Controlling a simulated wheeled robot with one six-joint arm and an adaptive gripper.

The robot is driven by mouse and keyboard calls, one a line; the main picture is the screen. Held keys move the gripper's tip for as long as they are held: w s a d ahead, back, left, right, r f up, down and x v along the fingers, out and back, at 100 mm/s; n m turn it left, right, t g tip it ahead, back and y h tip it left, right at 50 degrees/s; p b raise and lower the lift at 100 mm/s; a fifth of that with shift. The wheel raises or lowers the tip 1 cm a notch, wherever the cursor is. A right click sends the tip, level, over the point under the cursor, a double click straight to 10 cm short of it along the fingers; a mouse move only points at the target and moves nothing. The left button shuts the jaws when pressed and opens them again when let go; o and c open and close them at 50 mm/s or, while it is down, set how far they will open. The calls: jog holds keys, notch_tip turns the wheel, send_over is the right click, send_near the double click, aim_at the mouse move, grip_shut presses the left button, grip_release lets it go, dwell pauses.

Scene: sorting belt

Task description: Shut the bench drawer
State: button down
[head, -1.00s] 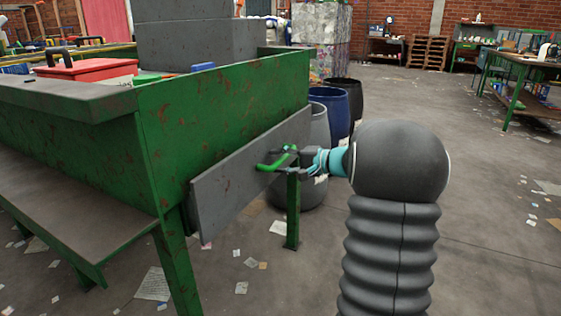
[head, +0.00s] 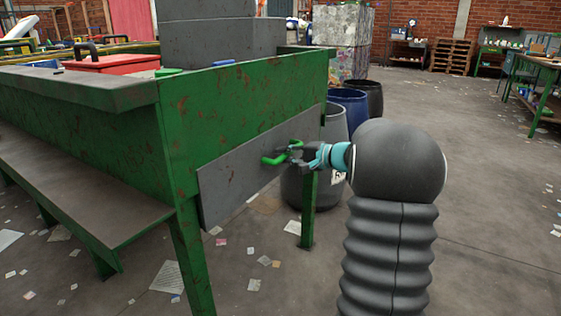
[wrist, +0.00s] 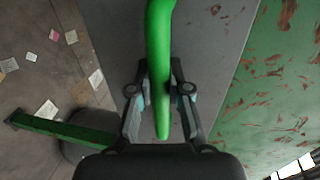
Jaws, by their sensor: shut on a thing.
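The drawer front is a flat grey panel (head: 238,165) on the end of the green bench (head: 240,95). It sits close against the bench end; I cannot tell whether a thin gap is left. Its green bar handle (head: 275,160) sticks out near the panel's right part. My gripper (head: 300,156) reaches in from the right and is shut on the handle. In the wrist view, the handle (wrist: 160,35) runs between the two fingers of my gripper (wrist: 161,75), with the grey panel (wrist: 215,40) behind it. The drawer's inside is hidden.
A green bench leg (head: 308,215) stands just below my gripper. A grey barrel (head: 334,125), a blue barrel (head: 349,104) and a dark barrel stand behind. A low shelf (head: 80,195) runs along the bench's left side. The floor at right is open, with scattered papers.

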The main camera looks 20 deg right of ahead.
jog(key=shift+w, duration=0.1)
jog(key=c, duration=1.1)
grip_release()
jog(key=shift+w+a, duration=0.1)
jog(key=shift+a, duration=0.1)
jog(key=shift+d, duration=0.1)
jog(key=shift+s+d, duration=0.2)
jog(key=shift+s, duration=0.05)
jog(key=v, duration=1.1)
jog(key=shift+s, duration=0.25)
jog(key=shift+r, duration=0.1)
